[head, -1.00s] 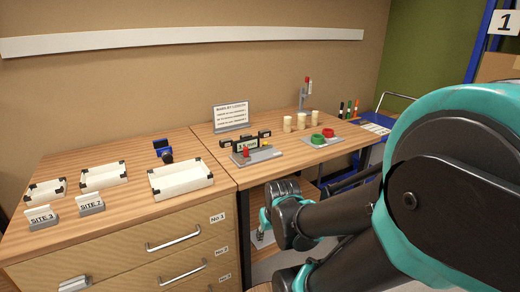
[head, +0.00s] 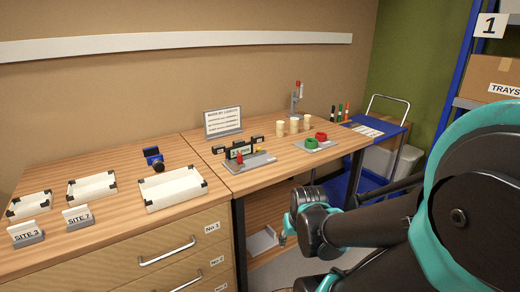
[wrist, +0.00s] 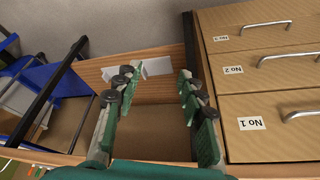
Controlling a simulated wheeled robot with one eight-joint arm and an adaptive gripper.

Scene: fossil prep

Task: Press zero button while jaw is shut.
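The measuring device (head: 246,162) stands near the front of the right-hand table in the head view. It has a grey base, dark upright parts, a small display (head: 239,151) with unreadable digits, a red part and a yellow part. I cannot tell which part is the zero button, or whether the jaw is shut. My gripper (wrist: 155,78) shows two green fingers spread apart in the wrist view, with nothing between them. In the head view my arm's end is in front of the table and below its top, to the right of the device and away from it.
Red and green rings sit on a grey plate (head: 319,144), with pale cylinders (head: 293,125) behind. White trays (head: 173,188) and site signs (head: 80,217) stand on the left drawer cabinet (head: 190,237). A blue cart (head: 375,127) stands at the right. The wrist view shows drawers (wrist: 265,80) beside my gripper.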

